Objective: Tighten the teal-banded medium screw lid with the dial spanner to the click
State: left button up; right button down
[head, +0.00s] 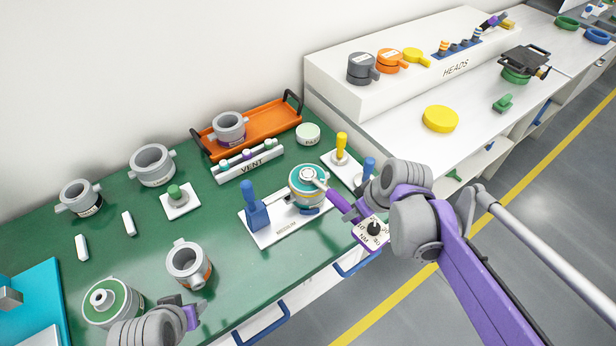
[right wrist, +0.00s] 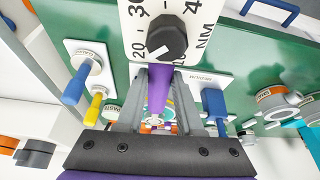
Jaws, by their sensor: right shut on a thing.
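The teal-banded jar (head: 309,191) stands upright in the MEDIUM fixture (head: 285,231) on the green bench, with its pale lid (head: 307,174) on top. The dial spanner (head: 343,206) has a purple handle and a white dial plate with a black knob. Its head reaches the top of the lid; whether it is fully seated I cannot tell. My right gripper (right wrist: 160,82) is shut on the purple handle, and the dial plate (right wrist: 190,22) shows beyond the fingers in the right wrist view. My left gripper (head: 190,316) is at the lower left; its fingers are not clear.
Grey collars (head: 152,164), the VENT rack (head: 248,163) and an orange tray (head: 260,125) occupy the back. A grey pot (head: 188,264) stands in front. Bare bench lies between.

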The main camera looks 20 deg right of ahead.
jog(key=shift+s+a+m+h, duration=0.2)
jog(key=shift+a+m, duration=0.25)
jog(key=shift+a, duration=0.2)
jog(key=shift+s+a+m+h, duration=0.1)
jog(key=shift+s+a+m, duration=0.1)
jog(key=shift+a+m, duration=0.35)
jog(key=shift+a, duration=0.1)
jog(key=shift+s+a+m, duration=0.15)
jog(key=shift+a+m, duration=0.15)
jog(key=shift+a, duration=0.3)
jog(key=shift+d, duration=0.1)
jog(key=shift+w+d+n, duration=0.25)
jog(key=shift+d+n, duration=0.45)
jog(key=shift+d, duration=0.25)
dwell(1.0)
